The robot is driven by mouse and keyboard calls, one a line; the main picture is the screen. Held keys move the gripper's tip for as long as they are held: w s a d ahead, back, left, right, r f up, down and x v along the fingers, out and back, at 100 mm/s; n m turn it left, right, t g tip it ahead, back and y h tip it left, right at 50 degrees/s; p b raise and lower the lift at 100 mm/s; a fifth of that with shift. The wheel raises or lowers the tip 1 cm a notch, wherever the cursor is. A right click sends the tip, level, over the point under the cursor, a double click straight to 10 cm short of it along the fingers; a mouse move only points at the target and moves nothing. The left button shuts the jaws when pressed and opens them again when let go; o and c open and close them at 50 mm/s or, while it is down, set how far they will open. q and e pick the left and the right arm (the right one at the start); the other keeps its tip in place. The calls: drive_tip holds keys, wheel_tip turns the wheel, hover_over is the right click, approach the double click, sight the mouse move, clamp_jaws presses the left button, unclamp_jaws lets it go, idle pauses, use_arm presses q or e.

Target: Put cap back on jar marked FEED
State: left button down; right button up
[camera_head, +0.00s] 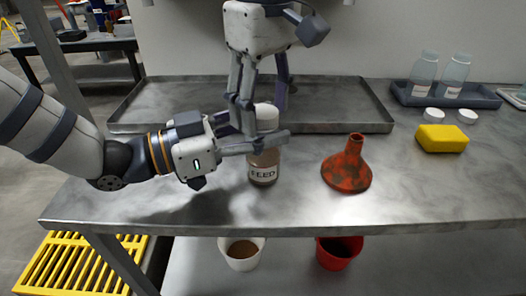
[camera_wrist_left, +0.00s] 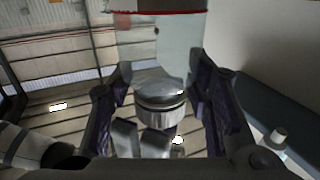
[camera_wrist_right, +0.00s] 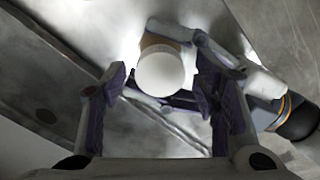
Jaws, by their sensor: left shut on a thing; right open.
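The jar marked FEED (camera_head: 263,172) stands upright on the metal bench, brown material inside. My left gripper (camera_head: 268,142) is shut around its upper part from the left. The white cap (camera_head: 266,113) sits at the jar's mouth; it also shows in the right wrist view (camera_wrist_right: 160,74) and, upside down, in the left wrist view (camera_wrist_left: 160,110). Whether it is fully seated I cannot tell. My right gripper (camera_head: 264,98) comes from above and is open, its fingers on either side of the cap, apart from it. The fingers partly hide the jar's neck.
A rusty-red funnel (camera_head: 347,168) stands right of the jar. A large shallow tray (camera_head: 345,127) lies behind. A yellow sponge (camera_head: 441,138), two loose white caps and two bottles in a dark tray (camera_head: 485,101) are at right. The bench front is clear.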

drive_tip(key=shift+c, duration=0.2)
drive_tip(key=c, duration=1.2)
drive_tip(key=shift+o, duration=0.2)
drive_tip(key=shift+m, duration=0.8)
drive_tip(key=o, duration=1.3)
drive_tip(key=shift+o, duration=0.2)
wheel_tip(320, 180, up, 12)
